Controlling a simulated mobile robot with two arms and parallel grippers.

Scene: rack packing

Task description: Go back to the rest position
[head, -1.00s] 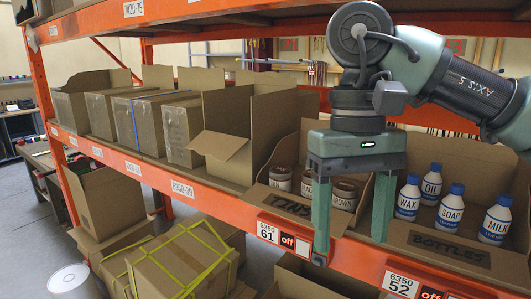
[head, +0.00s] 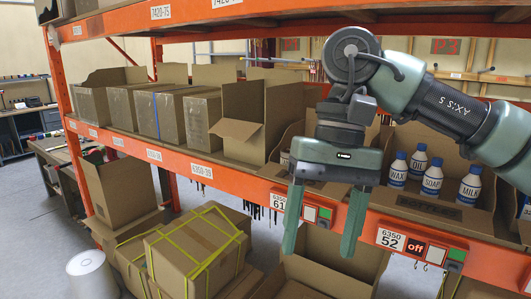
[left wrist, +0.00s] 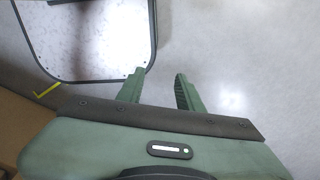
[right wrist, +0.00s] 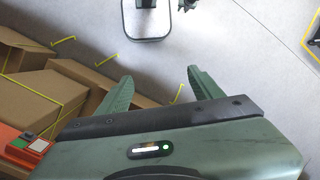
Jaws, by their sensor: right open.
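My right gripper (head: 319,250) hangs in front of the orange shelf rail in the head view, fingers pointing down and apart. The right wrist view also shows it (right wrist: 160,74) open, with nothing between its fingers. It partly hides the tins bin and its cans behind it. My left gripper (left wrist: 160,74) shows only in the left wrist view. Its fingers are apart and empty, with grey floor beyond them. The left arm is outside the head view.
The orange shelf rail (head: 230,183) runs behind my right gripper. White bottles (head: 432,180) stand in a cardboard bin above label 52. Cardboard boxes (head: 190,115) line the shelf. Strapped cartons (head: 195,252) sit below, near a white roll (head: 92,275).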

